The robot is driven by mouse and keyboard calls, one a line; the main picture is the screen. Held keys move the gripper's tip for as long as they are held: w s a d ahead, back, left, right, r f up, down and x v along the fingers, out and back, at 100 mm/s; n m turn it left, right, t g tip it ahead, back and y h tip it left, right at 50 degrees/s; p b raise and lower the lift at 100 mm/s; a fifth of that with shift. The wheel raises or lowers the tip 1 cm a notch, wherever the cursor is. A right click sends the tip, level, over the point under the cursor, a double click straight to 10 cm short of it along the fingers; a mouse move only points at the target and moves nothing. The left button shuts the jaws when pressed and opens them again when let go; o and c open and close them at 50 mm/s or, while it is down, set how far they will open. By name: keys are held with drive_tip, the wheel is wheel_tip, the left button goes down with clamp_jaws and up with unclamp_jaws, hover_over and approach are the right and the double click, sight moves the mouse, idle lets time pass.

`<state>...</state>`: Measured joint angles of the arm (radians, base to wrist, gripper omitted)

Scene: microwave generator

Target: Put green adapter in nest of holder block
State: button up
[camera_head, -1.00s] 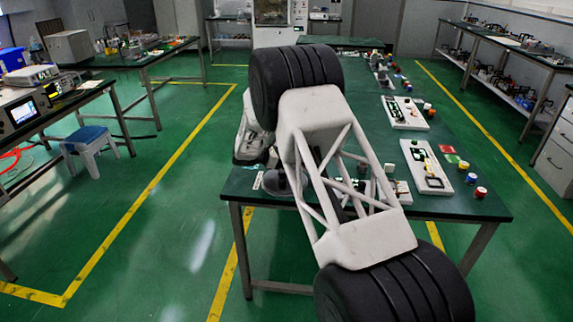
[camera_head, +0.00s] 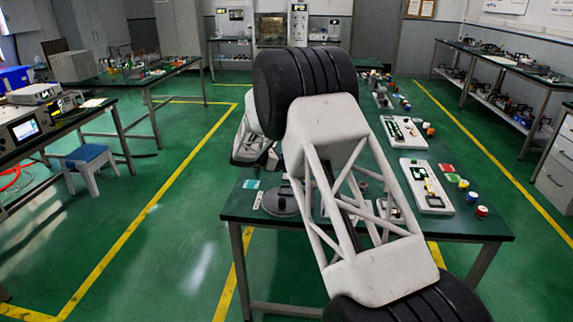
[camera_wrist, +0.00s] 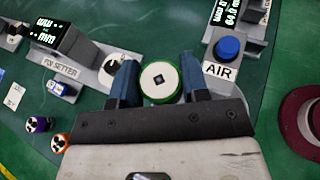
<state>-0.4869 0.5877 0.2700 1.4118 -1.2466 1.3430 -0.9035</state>
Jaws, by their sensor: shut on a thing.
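In the wrist view my gripper (camera_wrist: 159,76) has its two blue fingers on either side of the round green adapter (camera_wrist: 173,94). The adapter has a green rim and a white top with a small dark square in its middle. My gripper is shut on it. A grey block (camera_wrist: 86,76) with a setter label and a lit display lies to the left, with a round white-and-black part at its near end. I cannot tell whether this is the holder block. In the head view my arm hides the gripper and the adapter.
A grey unit marked AIR, with a blue button (camera_wrist: 228,47), stands right of the gripper. Purple (camera_wrist: 39,124) and orange (camera_wrist: 60,143) capped pieces lie at left. A dark red round object (camera_wrist: 302,120) is at right. The green-topped table (camera_head: 470,231) has a clear front edge.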

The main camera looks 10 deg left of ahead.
drive_tip(key=shift+a+r, duration=0.1)
drive_tip(key=shift+r, duration=0.05)
idle(0.5)
